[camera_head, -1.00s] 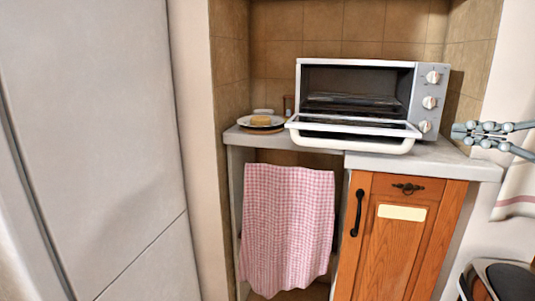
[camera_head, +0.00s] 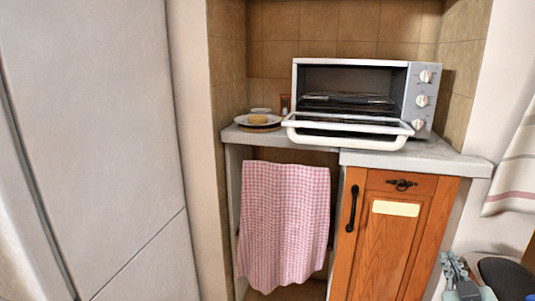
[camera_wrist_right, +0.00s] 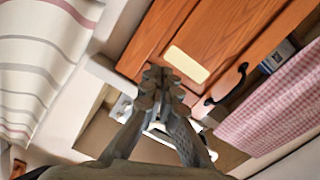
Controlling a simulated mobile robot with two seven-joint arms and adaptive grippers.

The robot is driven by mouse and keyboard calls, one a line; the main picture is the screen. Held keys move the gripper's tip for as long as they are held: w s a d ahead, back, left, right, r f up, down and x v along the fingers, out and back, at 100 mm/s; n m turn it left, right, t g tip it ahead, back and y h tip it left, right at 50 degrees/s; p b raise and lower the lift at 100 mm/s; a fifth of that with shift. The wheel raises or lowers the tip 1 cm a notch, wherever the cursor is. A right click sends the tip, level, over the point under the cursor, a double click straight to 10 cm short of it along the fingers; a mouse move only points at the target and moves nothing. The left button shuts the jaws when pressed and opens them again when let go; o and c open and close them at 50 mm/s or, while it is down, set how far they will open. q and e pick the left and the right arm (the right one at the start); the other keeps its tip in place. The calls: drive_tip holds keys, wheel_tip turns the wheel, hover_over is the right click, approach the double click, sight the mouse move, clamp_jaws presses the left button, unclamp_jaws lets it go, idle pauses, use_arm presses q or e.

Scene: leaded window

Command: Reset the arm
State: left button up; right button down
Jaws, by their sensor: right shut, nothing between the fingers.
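My right gripper (camera_head: 454,268) is low at the right of the head view, in front of the wall and to the right of the wooden cabinet. In the right wrist view its fingers (camera_wrist_right: 161,80) are shut together with nothing between them. It touches no object that I can see. My left gripper does not show in any view.
A white toaster oven (camera_head: 410,88) with its door (camera_head: 345,140) lowered stands on the counter (camera_head: 445,158). A plate (camera_head: 258,120) with food is to its left. A checked towel (camera_head: 285,215) hangs beside the wooden cabinet (camera_head: 385,245). A fridge (camera_head: 90,130) fills the left side.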

drive_tip(key=s+a+f+g+y, duration=0.1)
drive_tip(key=s+a+f+g, duration=0.2)
drive_tip(key=f, duration=0.6)
drive_tip(key=s+a+f+g, duration=0.1)
drive_tip(key=s+f+g, duration=0.4)
drive_tip(key=f, duration=0.5)
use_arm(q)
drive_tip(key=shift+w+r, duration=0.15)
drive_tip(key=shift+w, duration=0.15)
use_arm(e)
drive_tip(key=s+a+f+g+y, duration=0.1)
drive_tip(key=s+a+f+g, duration=0.1)
drive_tip(key=s+a+f, duration=0.2)
drive_tip(key=s+a+f+g+y, duration=0.2)
drive_tip(key=s+a+f, duration=0.3)
drive_tip(key=s+f, duration=0.3)
drive_tip(key=s+g, duration=0.1)
drive_tip(key=s, duration=0.3)
drive_tip(key=shift+a+f+n, duration=0.15)
drive_tip(key=shift+f+n, duration=0.25)
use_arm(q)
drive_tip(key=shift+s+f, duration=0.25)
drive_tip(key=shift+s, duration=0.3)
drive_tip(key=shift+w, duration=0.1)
use_arm(e)
drive_tip(key=c, duration=2.2)
unclamp_jaws()
